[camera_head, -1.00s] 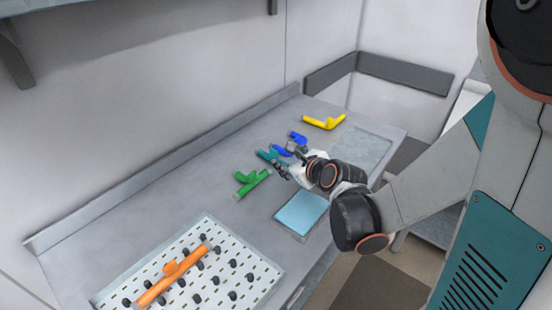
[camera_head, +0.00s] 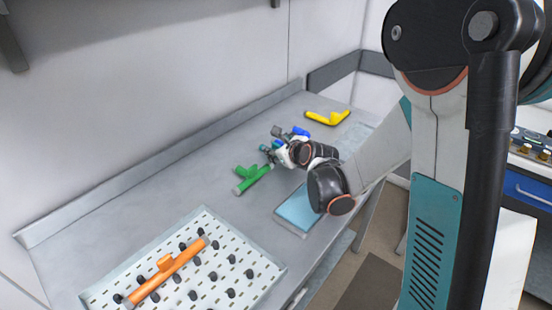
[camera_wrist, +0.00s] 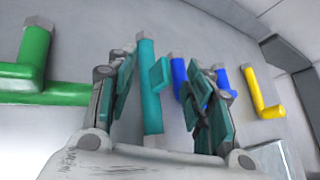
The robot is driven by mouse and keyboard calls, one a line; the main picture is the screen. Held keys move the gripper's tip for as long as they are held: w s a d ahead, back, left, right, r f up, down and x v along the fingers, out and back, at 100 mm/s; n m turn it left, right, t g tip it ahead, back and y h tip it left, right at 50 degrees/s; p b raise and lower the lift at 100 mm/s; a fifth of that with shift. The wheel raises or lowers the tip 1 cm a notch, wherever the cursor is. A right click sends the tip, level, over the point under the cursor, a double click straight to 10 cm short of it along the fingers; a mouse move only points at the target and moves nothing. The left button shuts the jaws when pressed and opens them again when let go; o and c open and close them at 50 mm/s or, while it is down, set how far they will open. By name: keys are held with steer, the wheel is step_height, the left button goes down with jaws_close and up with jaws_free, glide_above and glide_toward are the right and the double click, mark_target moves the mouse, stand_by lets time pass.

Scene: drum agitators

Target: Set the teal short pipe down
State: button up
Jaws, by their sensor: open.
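The teal short pipe (camera_wrist: 149,90) shows in the wrist view between the fingers of my gripper (camera_wrist: 161,92). Its straight tube runs away from me and a short side branch points right, near the right finger. The jaws are apart, with a gap visible between the left finger and the tube. The pipe appears to lie on the grey counter (camera_head: 150,190), though its underside is hidden. In the head view my gripper (camera_head: 276,147) is low over the counter and hides most of the teal pipe (camera_head: 265,149).
A green pipe (camera_head: 252,177) lies just left of my gripper. Blue pipes (camera_head: 301,131) and a yellow pipe (camera_head: 327,118) lie beyond it. A light-blue pad (camera_head: 298,209) is at the front edge. An orange pipe (camera_head: 165,272) lies on a pegged white board (camera_head: 205,222).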

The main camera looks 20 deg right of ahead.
steer(key=shift+w+f, duration=0.15)
steer(key=shift+w, duration=0.1)
steer(key=shift+s, duration=0.1)
jaws_close()
step_height(320, 180, up, 20)
steer(key=p, duration=0.8)
steer(key=s+f+n+y, duration=0.1)
steer(key=s+f, duration=0.6)
steer(key=s, duration=0.1)
steer(key=shift+s+d, duration=0.15)
steer(key=shift+d, duration=0.15)
